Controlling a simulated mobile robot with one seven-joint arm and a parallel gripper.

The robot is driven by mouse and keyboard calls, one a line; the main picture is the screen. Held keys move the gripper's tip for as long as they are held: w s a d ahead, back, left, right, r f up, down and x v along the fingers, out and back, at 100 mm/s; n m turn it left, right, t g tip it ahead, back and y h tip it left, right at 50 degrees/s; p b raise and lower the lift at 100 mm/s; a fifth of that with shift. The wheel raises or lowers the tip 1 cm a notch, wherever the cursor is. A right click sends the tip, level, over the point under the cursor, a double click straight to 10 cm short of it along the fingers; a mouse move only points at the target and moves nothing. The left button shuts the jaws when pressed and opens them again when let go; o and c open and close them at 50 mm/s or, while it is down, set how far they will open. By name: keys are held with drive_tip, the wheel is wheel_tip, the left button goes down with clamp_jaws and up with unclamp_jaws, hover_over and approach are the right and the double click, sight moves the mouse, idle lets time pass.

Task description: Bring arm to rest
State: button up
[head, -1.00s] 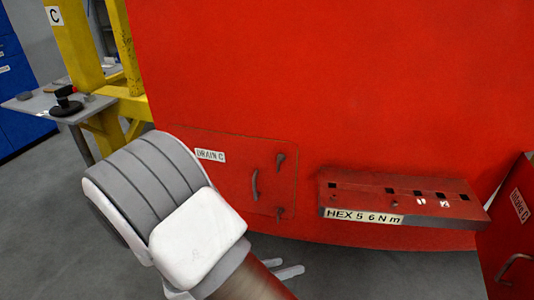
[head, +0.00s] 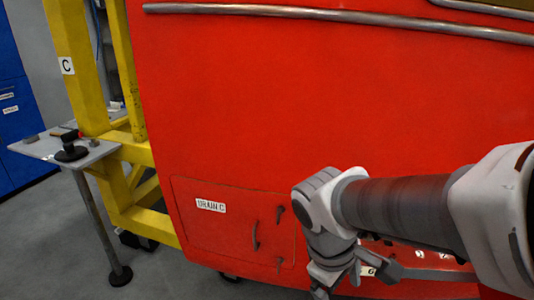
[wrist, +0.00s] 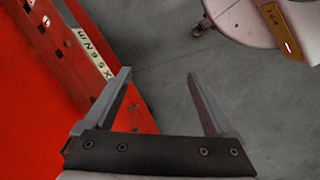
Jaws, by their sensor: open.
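My gripper (wrist: 158,75) is open and empty in the wrist view, its two fingers wide apart with bare grey floor between them. In the head view my arm reaches in from the right and bends down at the wrist in front of the red nosecone (head: 300,110). The red ledge (wrist: 60,38) with the hex torque label (wrist: 93,55) lies left of the fingers in the wrist view. In the head view this ledge (head: 425,252) is mostly hidden behind my arm.
A closed drain hatch (head: 225,235) with handles is left of my wrist. A yellow frame (head: 75,70) and a small grey table (head: 95,153) holding a black tool (head: 72,152) stand at the left. Blue cabinets (head: 15,120) are behind.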

drive_tip(key=s+d+r+m+t+y+p, duration=0.1)
drive_tip(key=s+r+m+t+y, duration=0.2)
drive_tip(key=r+m, duration=0.5)
wheel_tip(320, 180, up, 2)
drive_tip(key=shift+s+d+m+t+p, duration=0.25)
drive_tip(key=shift+m+t+p, duration=0.1)
drive_tip(key=shift+t, duration=0.45)
